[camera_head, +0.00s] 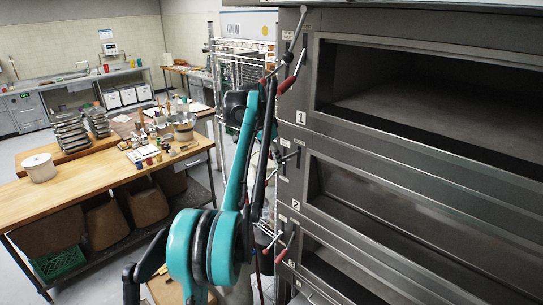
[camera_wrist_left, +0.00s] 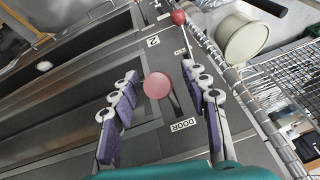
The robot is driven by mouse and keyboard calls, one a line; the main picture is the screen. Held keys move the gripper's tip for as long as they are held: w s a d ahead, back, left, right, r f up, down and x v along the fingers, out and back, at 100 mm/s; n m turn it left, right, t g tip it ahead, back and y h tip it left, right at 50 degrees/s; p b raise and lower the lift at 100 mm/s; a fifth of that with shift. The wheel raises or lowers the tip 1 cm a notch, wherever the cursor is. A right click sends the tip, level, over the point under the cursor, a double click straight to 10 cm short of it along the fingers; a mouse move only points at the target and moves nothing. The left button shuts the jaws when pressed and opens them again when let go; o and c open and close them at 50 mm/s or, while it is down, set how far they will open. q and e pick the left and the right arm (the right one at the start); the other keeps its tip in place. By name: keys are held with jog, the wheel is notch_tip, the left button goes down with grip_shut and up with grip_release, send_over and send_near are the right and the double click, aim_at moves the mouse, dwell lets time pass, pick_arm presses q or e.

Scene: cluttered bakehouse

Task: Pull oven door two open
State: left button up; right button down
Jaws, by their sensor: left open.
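Oven door two (camera_head: 375,205) is the middle deck of the steel oven, beside the label 2 (camera_head: 295,204); I cannot tell whether its dark front is glass or an opening. In the left wrist view a round pink-red knob (camera_wrist_left: 156,86) stands by the labels 2 (camera_wrist_left: 152,41) and DOOR (camera_wrist_left: 183,126). My left gripper (camera_wrist_left: 163,74) is open, its purple-padded fingers on either side of the knob, with visible gaps to it. In the head view my teal arm covers most of this gripper. My right gripper is not in view.
A wire rack (camera_head: 240,70) stands behind my arm. A wooden table (camera_head: 90,180) with clutter is at the left, with floor beyond.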

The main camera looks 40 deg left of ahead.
pick_arm(q)
jog(key=shift+d, duration=0.1)
grip_shut()
jog(key=shift+f, duration=0.15)
jog(key=shift+s+f+t+b, duration=0.1)
jog(key=shift+f+t+b, duration=0.3)
jog(key=shift+b, duration=0.35)
jog(key=w+f+t+b, duration=0.2)
jog(key=f+t+b, duration=0.2)
jog(key=f+b, duration=0.4)
jog(key=w+f+t+b, duration=0.3)
jog(key=f+t+b, duration=0.1)
jog(key=f+b, duration=0.4)
jog(key=shift+d+n+t+b, duration=0.2)
jog(key=shift+n+t+b, duration=0.1)
jog(key=shift+b, duration=0.2)
